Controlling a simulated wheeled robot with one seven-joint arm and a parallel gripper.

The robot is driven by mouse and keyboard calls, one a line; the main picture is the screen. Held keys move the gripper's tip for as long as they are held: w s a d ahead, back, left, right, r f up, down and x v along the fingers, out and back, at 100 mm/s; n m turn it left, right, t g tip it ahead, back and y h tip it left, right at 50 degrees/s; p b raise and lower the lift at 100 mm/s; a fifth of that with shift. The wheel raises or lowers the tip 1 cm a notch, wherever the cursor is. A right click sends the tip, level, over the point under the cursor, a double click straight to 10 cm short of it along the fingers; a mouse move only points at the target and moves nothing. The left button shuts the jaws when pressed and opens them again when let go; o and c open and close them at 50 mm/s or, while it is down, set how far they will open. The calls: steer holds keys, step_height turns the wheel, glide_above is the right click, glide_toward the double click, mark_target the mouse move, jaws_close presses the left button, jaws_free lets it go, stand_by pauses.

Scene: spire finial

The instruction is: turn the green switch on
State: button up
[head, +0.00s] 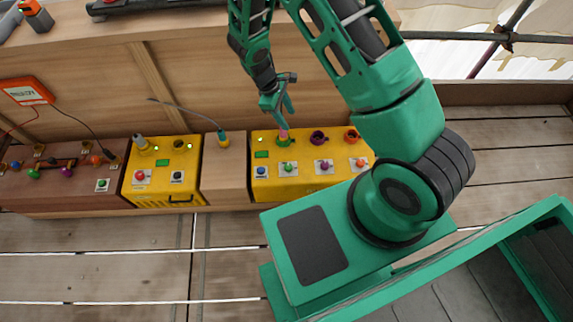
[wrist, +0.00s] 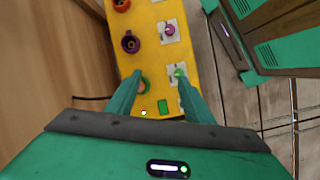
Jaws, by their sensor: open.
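The green switch (head: 291,168) is a small green knob on a pale plate at the front of the right yellow box (head: 310,185). In the wrist view the green switch (wrist: 180,73) shows at the tip of the right finger; I cannot tell whether they touch. My gripper (head: 284,118) is over the back part of this box, fingers down. In the wrist view my gripper (wrist: 160,80) is open, with yellow panel between the fingers. A green ring (wrist: 145,84) is by the left fingertip, partly hidden. The switch's on or off position is unclear.
Purple (head: 324,166) and orange (head: 360,162) switches stand to the right of the green one. Purple (head: 318,137) and orange (head: 352,134) rings sit behind them. A plain wooden block (head: 224,170) and another yellow box (head: 163,175) are to the left. A wooden wall rises behind.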

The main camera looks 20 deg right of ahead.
mark_target(288, 166)
steer(key=s+a+f+n, duration=0.2)
steer(key=a+f, duration=0.1)
steer(key=f, duration=0.5)
steer(key=s+a+f+n, duration=0.2)
steer(key=a+f, duration=0.1)
steer(key=f, duration=0.5)
steer(key=shift+h, duration=0.4)
steer(key=x, duration=1)
steer(key=shift+d+f, duration=0.2)
steer(key=shift+f, duration=0.1)
steer(key=c, duration=1)
